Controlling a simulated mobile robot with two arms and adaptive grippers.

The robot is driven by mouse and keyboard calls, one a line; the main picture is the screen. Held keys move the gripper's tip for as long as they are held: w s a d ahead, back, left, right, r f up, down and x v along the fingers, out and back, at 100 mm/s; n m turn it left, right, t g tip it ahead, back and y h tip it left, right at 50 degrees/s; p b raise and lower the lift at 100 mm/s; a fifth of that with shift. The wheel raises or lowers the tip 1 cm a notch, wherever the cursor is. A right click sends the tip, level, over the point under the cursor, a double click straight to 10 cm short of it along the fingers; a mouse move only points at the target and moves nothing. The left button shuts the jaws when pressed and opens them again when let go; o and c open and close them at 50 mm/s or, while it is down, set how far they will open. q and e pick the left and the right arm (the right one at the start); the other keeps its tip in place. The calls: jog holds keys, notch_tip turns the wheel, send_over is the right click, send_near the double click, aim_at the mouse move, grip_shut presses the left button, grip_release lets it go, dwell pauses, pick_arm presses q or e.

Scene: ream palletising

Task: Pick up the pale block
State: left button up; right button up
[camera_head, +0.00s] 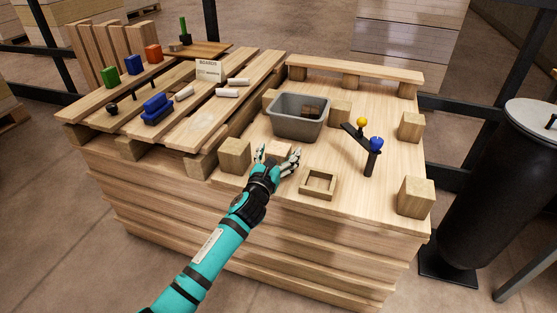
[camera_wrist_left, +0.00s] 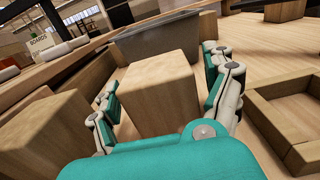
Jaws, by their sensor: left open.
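The pale block (camera_head: 281,148) stands on the wooden pallet top, just in front of the grey bin. My left gripper (camera_head: 277,154) is open, with its fingers low on either side of the block. In the left wrist view the pale block (camera_wrist_left: 160,88) fills the space between the two spread fingers of the gripper (camera_wrist_left: 162,90). A gap shows on the left side; the right finger is close, and I cannot tell if it touches. The block's lower near part is hidden behind the gripper's teal body. My right gripper is not in view.
A wooden cube (camera_head: 235,155) stands just left of the gripper, and a small open wooden frame (camera_head: 318,183) lies to its right. The grey bin (camera_head: 299,122) holds dark pieces. A dark stand with yellow and blue knobs (camera_head: 371,158) is further right. Bare pallet top lies around it.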

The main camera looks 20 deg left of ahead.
pick_arm(q)
jog(key=c, duration=1.3)
jog(key=shift+c, duration=0.2)
jog(key=shift+r, duration=0.1)
